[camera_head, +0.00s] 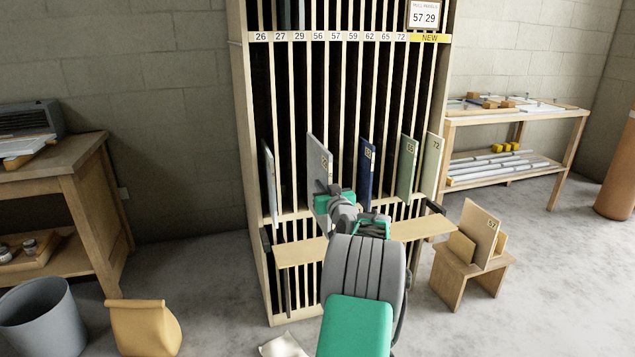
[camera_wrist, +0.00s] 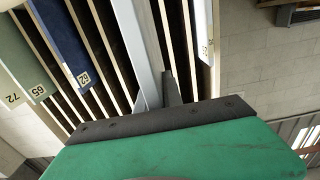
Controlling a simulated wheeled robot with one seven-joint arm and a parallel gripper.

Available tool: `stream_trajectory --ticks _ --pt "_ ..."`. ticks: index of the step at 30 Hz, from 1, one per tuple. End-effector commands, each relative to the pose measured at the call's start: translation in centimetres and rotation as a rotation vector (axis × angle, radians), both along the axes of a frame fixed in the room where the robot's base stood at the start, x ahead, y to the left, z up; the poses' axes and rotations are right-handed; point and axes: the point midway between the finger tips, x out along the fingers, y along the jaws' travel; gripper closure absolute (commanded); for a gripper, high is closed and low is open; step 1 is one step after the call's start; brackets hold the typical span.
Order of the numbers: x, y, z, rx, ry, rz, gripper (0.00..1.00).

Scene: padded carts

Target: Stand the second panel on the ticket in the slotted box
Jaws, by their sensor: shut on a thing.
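The ticket (camera_head: 424,15) at the top right of the rack reads 57 and 29. A tan panel (camera_head: 482,228) marked 57 stands slightly tilted in the slotted box (camera_head: 460,246), on a small wooden stool. My gripper (camera_head: 335,200) is at the front of the rack, shut on a grey panel (camera_head: 318,155) that juts out of its slot, left of the blue panel. Its label is too small to read. In the wrist view, the grey panel (camera_wrist: 138,45) runs up from between the dark fingers (camera_wrist: 160,92).
The rack (camera_head: 243,130) also holds a pale panel (camera_head: 268,175), a blue one (camera_head: 366,170) marked 62, a green one (camera_head: 407,165) and a cream one (camera_head: 432,165). The wooden stool (camera_head: 455,290) stands right of my arm. Floor between them is clear.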

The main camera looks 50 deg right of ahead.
Motion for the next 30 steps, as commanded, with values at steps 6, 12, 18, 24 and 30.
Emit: stream_trajectory --ticks 6,12,18,24,30 --pt "-2.6 1.7 0.5 -0.002 -0.003 0.000 1.00" --pt "-4.9 3.2 0.5 -0.002 -0.003 0.002 1.00" --pt "-7.2 4.6 0.6 -0.002 -0.003 0.002 1.00" --pt "-9.7 6.0 0.6 -0.002 -0.003 0.001 1.00" --pt "-12.0 7.4 0.7 -0.001 -0.002 0.002 1.00"
